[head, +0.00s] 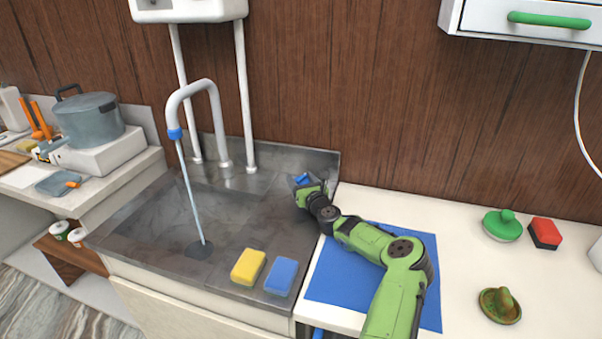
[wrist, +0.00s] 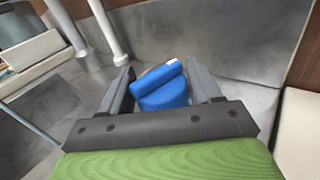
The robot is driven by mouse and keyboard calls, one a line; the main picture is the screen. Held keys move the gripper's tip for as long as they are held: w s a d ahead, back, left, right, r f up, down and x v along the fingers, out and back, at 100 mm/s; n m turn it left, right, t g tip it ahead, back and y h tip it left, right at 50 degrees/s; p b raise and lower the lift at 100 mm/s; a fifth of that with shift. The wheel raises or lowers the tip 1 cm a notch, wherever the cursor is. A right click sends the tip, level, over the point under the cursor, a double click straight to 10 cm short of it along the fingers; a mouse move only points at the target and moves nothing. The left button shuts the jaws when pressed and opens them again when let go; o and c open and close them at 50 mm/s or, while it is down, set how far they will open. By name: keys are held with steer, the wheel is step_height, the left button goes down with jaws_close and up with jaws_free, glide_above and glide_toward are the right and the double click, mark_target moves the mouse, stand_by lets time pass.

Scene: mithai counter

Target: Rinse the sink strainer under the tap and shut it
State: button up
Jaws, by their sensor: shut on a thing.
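The tap (head: 205,90) is a grey curved spout with a blue collar, standing at the back of the sink. Water (head: 190,190) runs from it in a thin stream onto a dark round piece in the sink (head: 120,235), which looks like the strainer (head: 198,250). My gripper (head: 304,183) is at the back right of the sink surround, well to the right of the stream. It is shut on a blue knob (wrist: 162,88), which sits between the fingers in the wrist view. The knob's base is hidden by my gripper.
A yellow sponge (head: 248,266) and a blue sponge (head: 281,276) lie on the sink's front right edge. A blue mat (head: 330,276) lies under my arm. Pipes (head: 244,95) rise behind the sink. A green-handled scrubber (head: 502,226) stands on the right counter.

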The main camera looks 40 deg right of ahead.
steer(key=o, duration=0.9)
steer(key=shift+o, duration=0.2)
steer(key=shift+s, duration=0.1)
steer(key=p+v, duration=0.1)
steer(key=v, duration=1.4)
steer(key=shift+s+a+p, duration=0.2)
steer(key=shift+s+p, duration=0.05)
steer(key=shift+p, duration=0.05)
steer(key=o, duration=0.3)
